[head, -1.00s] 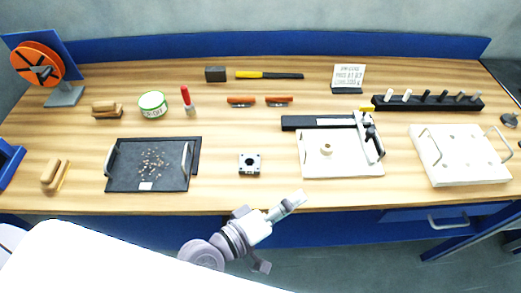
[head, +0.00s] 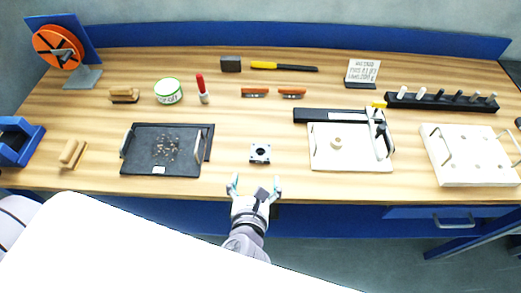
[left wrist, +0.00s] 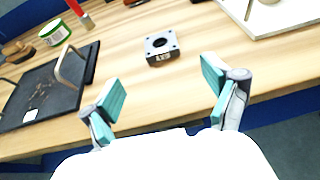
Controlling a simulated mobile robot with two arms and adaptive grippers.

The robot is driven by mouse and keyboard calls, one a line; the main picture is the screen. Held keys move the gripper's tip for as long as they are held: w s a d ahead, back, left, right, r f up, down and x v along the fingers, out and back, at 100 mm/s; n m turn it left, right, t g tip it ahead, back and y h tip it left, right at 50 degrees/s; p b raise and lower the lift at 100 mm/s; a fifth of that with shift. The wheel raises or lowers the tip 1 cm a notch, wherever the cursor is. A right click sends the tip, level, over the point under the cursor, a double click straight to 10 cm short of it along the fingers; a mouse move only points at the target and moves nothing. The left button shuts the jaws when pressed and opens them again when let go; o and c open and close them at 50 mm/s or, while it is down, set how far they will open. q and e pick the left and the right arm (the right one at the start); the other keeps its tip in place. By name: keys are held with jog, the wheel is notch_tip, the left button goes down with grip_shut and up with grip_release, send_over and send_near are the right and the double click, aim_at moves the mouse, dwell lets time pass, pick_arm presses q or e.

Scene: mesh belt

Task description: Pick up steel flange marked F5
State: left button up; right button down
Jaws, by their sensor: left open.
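The steel flange (head: 260,153) is a small square grey block with a dark round hole and corner holes. It lies flat on the wooden bench near the front edge. In the left wrist view the flange (left wrist: 162,46) has a white label on its near side, too small to read surely. My left gripper (head: 254,183) is open and empty at the bench's front edge, just short of the flange. In the left wrist view its teal fingertips (left wrist: 166,88) are wide apart, with the flange beyond the gap. My right gripper does not show.
A black tray (head: 133,166) with handles and small bits stands left of the flange. A white board (head: 325,161) with a clamp lies to the right. A second white board (head: 450,174) is farther right. The bench around the flange is clear.

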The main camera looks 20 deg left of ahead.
pick_arm(q)
send_near(261, 149)
jog(key=shift+w+a+f+p, duration=0.35)
jog(key=shift+w+f, duration=0.15)
jog(key=shift+f, duration=0.2)
jog(key=shift+w, duration=0.25)
jog(key=p+x, duration=0.1)
jog(key=x, duration=0.1)
jog(key=p+x, duration=0.1)
jog(key=x, duration=0.2)
jog(key=shift+w+d+r, duration=0.1)
jog(key=shift+d+r, duration=0.05)
jog(key=shift+r, duration=0.1)
jog(key=shift+c, duration=1)
jog(key=c, duration=1.3)
